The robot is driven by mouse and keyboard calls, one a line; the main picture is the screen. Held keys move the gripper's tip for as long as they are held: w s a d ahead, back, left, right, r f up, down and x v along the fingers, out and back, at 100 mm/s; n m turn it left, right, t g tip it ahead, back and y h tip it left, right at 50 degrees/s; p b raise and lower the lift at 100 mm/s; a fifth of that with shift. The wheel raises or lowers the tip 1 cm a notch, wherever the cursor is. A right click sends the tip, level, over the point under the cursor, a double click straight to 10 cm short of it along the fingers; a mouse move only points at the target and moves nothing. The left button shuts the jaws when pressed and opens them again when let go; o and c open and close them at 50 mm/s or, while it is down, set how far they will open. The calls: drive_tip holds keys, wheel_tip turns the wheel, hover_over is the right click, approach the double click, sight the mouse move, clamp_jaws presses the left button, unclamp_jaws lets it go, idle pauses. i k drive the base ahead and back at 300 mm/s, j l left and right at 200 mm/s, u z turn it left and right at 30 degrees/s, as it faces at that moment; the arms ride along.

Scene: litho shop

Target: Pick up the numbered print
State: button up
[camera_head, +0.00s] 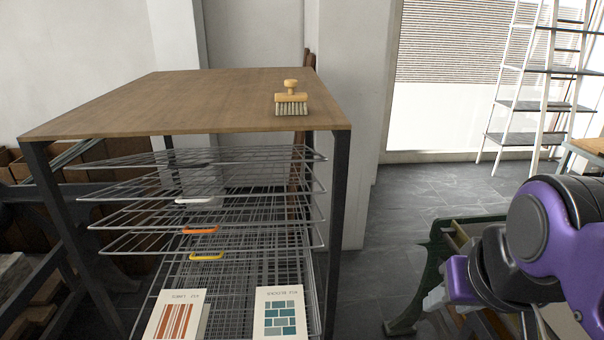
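Two prints lie on a wire shelf low in the drying rack. The left print (176,317) is cream with red-brown vertical stripes. The right print (279,314) is cream with teal blocks. Each has small printed text along its far edge, which appears upside down and is too small to read surely as a number. The near edges of both prints are cut off by the picture's bottom. My purple and black arm is at the right, apart from the rack. My gripper's fingers do not show.
The rack's wooden top (190,100) bears a brush (291,100). Wire shelves with white, orange (200,230) and yellow handles (206,256) sit above the prints. A green metal frame (436,255) stands right of the rack, with open floor (400,215) between.

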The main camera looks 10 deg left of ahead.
sight(176, 315)
drive_tip(key=k+j+u, duration=0.25)
drive_tip(key=u, duration=0.2)
drive_tip(key=k+j+u, duration=0.3)
drive_tip(key=u, duration=0.15)
drive_tip(key=j+z, duration=0.1)
drive_tip(key=z, duration=0.25)
drive_tip(key=k+j+z, duration=0.15)
drive_tip(key=j, duration=0.15)
